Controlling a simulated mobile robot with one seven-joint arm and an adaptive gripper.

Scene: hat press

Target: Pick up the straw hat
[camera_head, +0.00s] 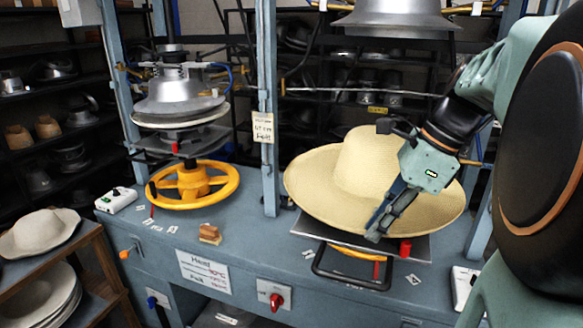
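The straw hat (318,185) is pale yellow with a wide brim and a rounded crown. It rests tilted on the right press, above a dark metal plate (335,231), with its near brim lower. My gripper (378,228) comes in from the right and points down in front of the hat. Its dark fingers overlap the near right part of the brim and hide some of it. The fingers are seen nearly edge-on, so I cannot tell whether they are apart, closed, or touching the brim.
A metal hat form (396,18) hangs above the straw hat. A blue post (267,120) stands left of it. The left press has a yellow handwheel (193,184). A black handle bar (350,280) juts out below the hat. Felt hats (40,233) lie on a lower-left shelf.

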